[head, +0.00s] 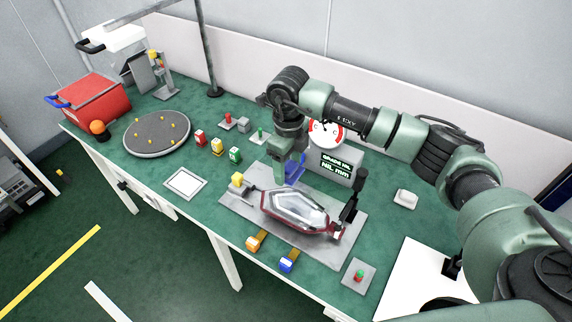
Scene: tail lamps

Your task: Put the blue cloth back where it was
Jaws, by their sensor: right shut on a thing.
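My right gripper (288,168) points down over the back edge of the grey fixture plate, behind the tail lamp. It is shut on a small blue thing, which looks like the blue cloth (295,173). Its fingers hide part of the cloth, and I cannot tell whether the cloth touches the plate. The tail lamp (298,211), clear with a dark red rim, lies on the grey fixture plate (241,216). My left gripper is not in view.
A gauge box (338,166) with a green display stands right of the gripper. A black upright clamp (353,196) stands at the lamp's right end. A white-topped square pad (185,184), a round grey turntable (157,133) and a red bin (94,98) are to the left.

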